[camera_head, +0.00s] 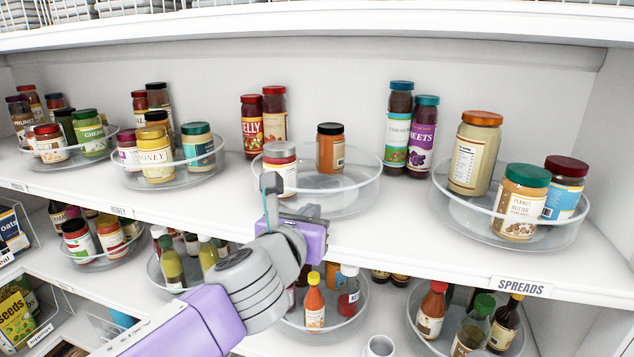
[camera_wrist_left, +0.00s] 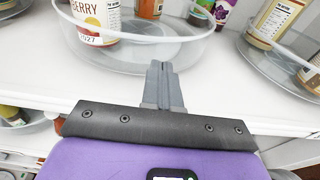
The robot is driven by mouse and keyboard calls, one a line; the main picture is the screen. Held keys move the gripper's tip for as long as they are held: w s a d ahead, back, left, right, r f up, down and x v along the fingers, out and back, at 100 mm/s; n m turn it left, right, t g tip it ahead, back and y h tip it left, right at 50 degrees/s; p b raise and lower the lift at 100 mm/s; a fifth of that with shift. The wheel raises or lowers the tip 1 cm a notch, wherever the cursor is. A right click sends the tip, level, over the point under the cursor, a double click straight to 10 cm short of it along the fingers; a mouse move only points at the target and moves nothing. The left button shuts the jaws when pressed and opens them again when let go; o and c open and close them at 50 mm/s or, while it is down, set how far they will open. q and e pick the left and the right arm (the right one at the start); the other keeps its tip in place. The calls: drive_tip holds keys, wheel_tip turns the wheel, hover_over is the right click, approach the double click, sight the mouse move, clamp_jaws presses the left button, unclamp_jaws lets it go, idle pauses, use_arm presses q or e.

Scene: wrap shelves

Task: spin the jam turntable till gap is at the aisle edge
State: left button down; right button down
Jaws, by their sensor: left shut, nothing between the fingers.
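The jam turntable (camera_head: 345,203) is a clear round tray with a raised rim, in the middle of the upper shelf. It carries a silver-lidded jar labelled BERRY (camera_wrist_left: 98,22) at its front left, which also shows in the head view (camera_head: 283,175). An orange jar with a black lid (camera_head: 331,150) stands toward its back. The front and right of the tray are bare. My left gripper (camera_head: 270,183) is shut and empty at the tray's front left. In the left wrist view its fingertips (camera_wrist_left: 160,68) are at the tray's near wall; I cannot tell whether they touch. My right gripper is out of view.
Tall jars stand behind on the shelf, red-lidded ones (camera_head: 274,112) left and a beets jar (camera_head: 422,138) right. Other turntables flank it, with a honey jar (camera_head: 156,155) left and a peanut butter jar (camera_head: 521,203) right. Bottles (camera_head: 314,305) stand on the shelf below.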

sight(289, 200)
use_arm(q)
drive_tip(key=shift+w, duration=0.25)
idle(0.4)
drive_tip(key=shift+w, duration=0.35)
drive_tip(key=shift+w+p, duration=0.4)
drive_tip(key=shift+a, duration=0.1)
drive_tip(key=shift+a+p, duration=0.35)
drive_tip(key=shift+a, duration=0.85)
drive_tip(key=shift+w+a+p, duration=0.3)
drive_tip(key=shift+a, duration=0.25)
drive_tip(key=shift+w+a+p, duration=0.25)
drive_tip(key=shift+a+p, duration=0.05)
drive_tip(key=shift+a, duration=0.25)
